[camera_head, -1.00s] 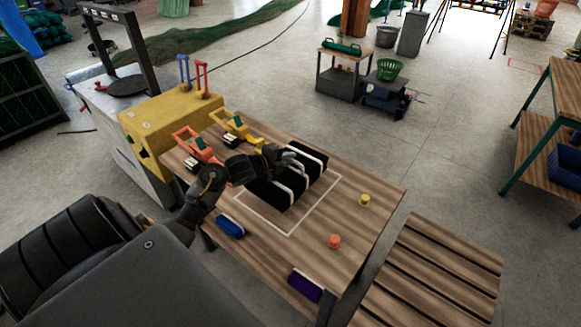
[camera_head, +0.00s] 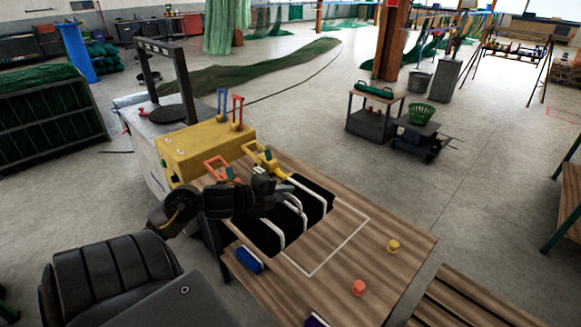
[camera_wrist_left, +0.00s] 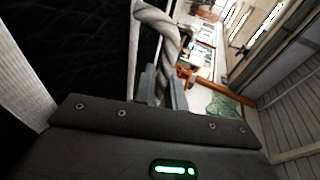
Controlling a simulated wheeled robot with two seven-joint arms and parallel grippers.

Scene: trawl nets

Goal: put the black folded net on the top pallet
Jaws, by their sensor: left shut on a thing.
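The black folded net (camera_head: 316,198) is a dark block with white straps around it, over the left part of the table. My left gripper (camera_head: 279,187) is at its upper side, shut on one of its straps. In the left wrist view, the jaws (camera_wrist_left: 163,88) close on a twisted grey-white rope strap (camera_wrist_left: 158,30), with the net's black side (camera_wrist_left: 80,50) beside it. Whether the net's underside touches the table is hidden. A slatted wooden pallet (camera_head: 475,305) stands at the lower right, partly cut off. My right gripper is not in view.
The wooden table (camera_head: 345,262) bears a white outline, a yellow knob (camera_head: 392,246), an orange knob (camera_head: 358,288) and a blue brush (camera_head: 249,260). A yellow box (camera_head: 195,152) with coloured handles stands behind its left end. The visible pallet slats are bare.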

